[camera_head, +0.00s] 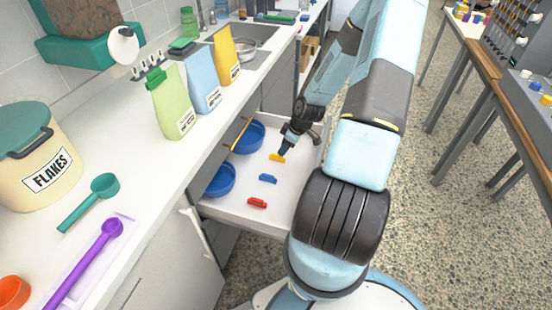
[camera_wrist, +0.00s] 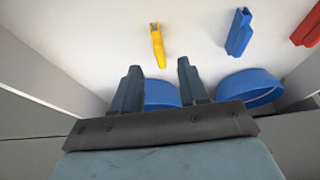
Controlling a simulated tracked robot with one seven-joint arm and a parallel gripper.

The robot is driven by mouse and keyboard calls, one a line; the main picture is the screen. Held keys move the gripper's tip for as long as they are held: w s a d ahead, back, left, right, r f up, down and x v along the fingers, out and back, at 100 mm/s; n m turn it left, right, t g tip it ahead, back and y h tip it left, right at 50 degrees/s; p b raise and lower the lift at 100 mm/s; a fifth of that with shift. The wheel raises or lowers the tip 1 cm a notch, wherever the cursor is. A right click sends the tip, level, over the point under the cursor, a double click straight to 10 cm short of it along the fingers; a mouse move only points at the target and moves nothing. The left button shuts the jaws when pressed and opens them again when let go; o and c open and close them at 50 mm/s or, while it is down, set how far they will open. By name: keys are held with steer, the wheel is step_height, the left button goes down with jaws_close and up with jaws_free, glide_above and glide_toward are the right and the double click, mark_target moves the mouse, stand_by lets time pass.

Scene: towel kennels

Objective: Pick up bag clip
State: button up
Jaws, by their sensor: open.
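Three bag clips lie in a row on the white floor of an open drawer (camera_head: 235,208): a yellow clip (camera_head: 277,157), a blue clip (camera_head: 268,179) and a red clip (camera_head: 257,203). My gripper (camera_head: 286,150) is low over the drawer, close to the yellow clip. In the wrist view the yellow clip (camera_wrist: 158,46) is ahead of my gripper (camera_wrist: 158,75), roughly in line with the gap between its fingers. The fingers are open with nothing between them. The blue clip (camera_wrist: 239,32) and red clip (camera_wrist: 307,30) lie to the right there.
Two blue bowls (camera_head: 219,180) (camera_head: 248,137) sit along the drawer's left side, with a yellow stick (camera_head: 241,134) at the far one. The counter above holds standing bags (camera_head: 171,103), a flakes tub (camera_head: 38,160) and scoops (camera_head: 103,186). Drawer walls surround the clips.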

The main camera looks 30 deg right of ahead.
mark_target(277, 158)
steer(key=shift+w+x, duration=0.15)
steer(key=shift+x, duration=1.55)
steer(key=shift+w+x, duration=0.15)
steer(key=shift+x, duration=1.55)
steer(key=shift+a+r, duration=0.2)
jaws_close()
